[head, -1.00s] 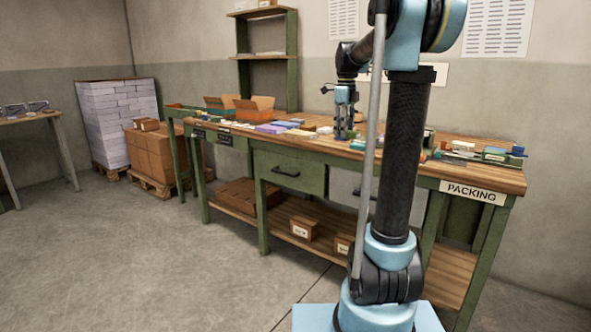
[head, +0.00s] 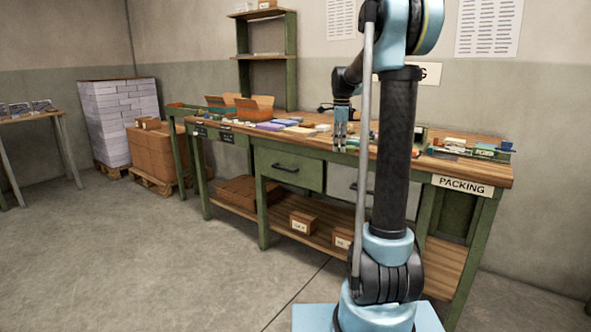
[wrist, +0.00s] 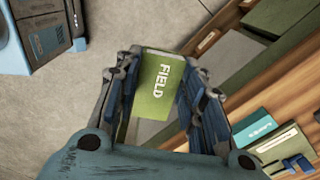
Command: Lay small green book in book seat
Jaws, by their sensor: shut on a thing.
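In the head view my gripper (head: 341,138) is at the front edge of the packing bench (head: 225,124); the book is too small to make out there. In the wrist view bare floor shows beyond the book. I cannot make out the book seat with certainty in either view.
A teal book (wrist: 254,132) and a cream-and-green item (wrist: 284,147) lie on the bench top at the wrist view's lower right. Several small items and open cartons (head: 254,108) stand on the bench. My arm hides part of the bench. Floor in front is clear.

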